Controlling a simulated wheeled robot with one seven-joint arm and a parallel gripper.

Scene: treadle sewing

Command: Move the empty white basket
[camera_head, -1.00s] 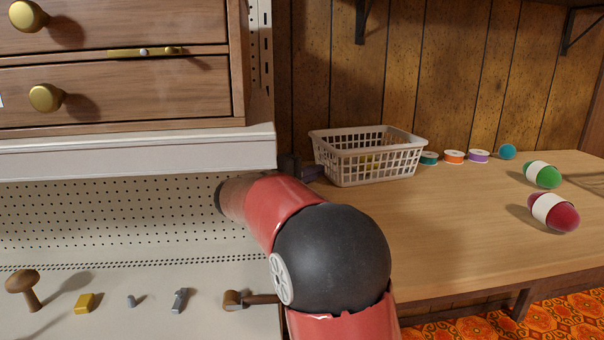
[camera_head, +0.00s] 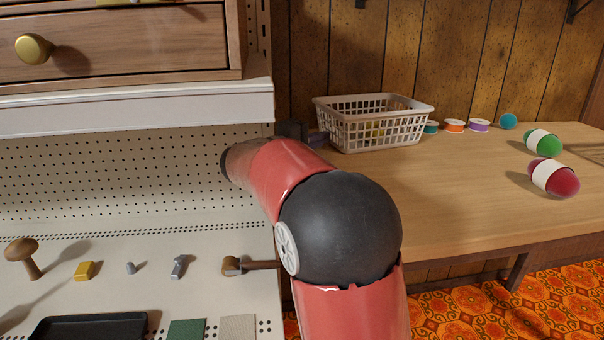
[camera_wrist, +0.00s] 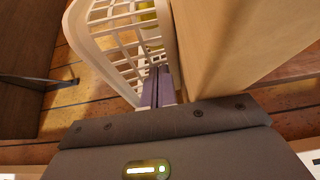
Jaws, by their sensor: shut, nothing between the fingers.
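The white basket (camera_head: 375,140), a plastic lattice, stands upright on the wooden table at its back left. Something yellow (camera_head: 378,130) shows through its wall and also in the wrist view (camera_wrist: 150,30). My gripper (camera_head: 320,138) is at the basket's left end, partly hidden behind my red and black arm. In the wrist view, my gripper's purple fingers (camera_wrist: 157,85) are closed together with nothing between them, right against or very near the basket's lattice wall (camera_wrist: 115,45). I cannot tell whether they touch it.
Several thread spools (camera_head: 454,125) and a teal ball (camera_head: 508,121) stand right of the basket along the wall. Green (camera_head: 543,142) and crimson (camera_head: 555,178) banded rounded objects lie farther right. The table's (camera_head: 450,190) front middle is clear. A drawer cabinet (camera_head: 120,45) and pegboard shelf are left.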

